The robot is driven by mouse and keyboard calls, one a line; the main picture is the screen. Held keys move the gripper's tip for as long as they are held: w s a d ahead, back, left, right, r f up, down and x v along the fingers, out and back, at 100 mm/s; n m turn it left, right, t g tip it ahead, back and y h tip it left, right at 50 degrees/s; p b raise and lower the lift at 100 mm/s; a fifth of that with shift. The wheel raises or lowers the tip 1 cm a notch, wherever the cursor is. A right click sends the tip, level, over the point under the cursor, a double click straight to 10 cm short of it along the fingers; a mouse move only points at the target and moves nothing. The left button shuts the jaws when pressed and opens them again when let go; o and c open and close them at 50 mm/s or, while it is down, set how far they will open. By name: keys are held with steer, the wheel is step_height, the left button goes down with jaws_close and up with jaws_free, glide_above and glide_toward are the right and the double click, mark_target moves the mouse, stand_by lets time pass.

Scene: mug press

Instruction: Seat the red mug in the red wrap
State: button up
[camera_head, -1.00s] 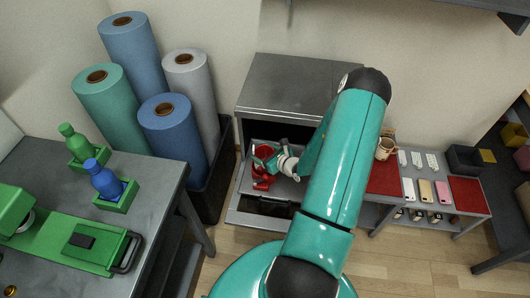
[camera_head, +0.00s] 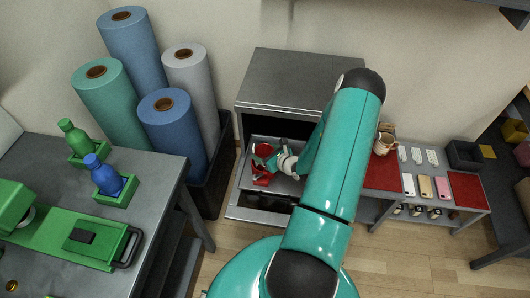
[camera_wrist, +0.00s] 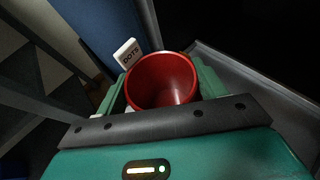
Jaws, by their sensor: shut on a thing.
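The red mug (camera_wrist: 168,78) sits between the two teal fingers of my gripper (camera_wrist: 158,90) in the wrist view, with its open mouth facing the camera. My gripper is shut on the mug. In the head view the red mug (camera_head: 263,149) shows beside my pale wrist, above a grey pulled-out tray. A red piece (camera_head: 261,180), which looks like the red wrap, lies just below the mug in the picture. I cannot tell whether mug and wrap touch. The wrap cannot be made out in the wrist view.
The grey tray (camera_head: 236,213) juts from a grey cabinet (camera_head: 295,80). Rolls in a dark bin (camera_head: 212,190) stand close on its left. A shelf with red mats (camera_head: 468,190), phones and a beige mug (camera_head: 384,144) is at right. A white block marked DOTS (camera_wrist: 128,53) shows beyond the mug.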

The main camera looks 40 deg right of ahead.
steer(key=o, duration=1.6)
steer(key=shift+s, duration=0.1)
steer(key=v, duration=1.3)
steer(key=shift+s+r, duration=0.15)
steer(key=shift+s, duration=0.15)
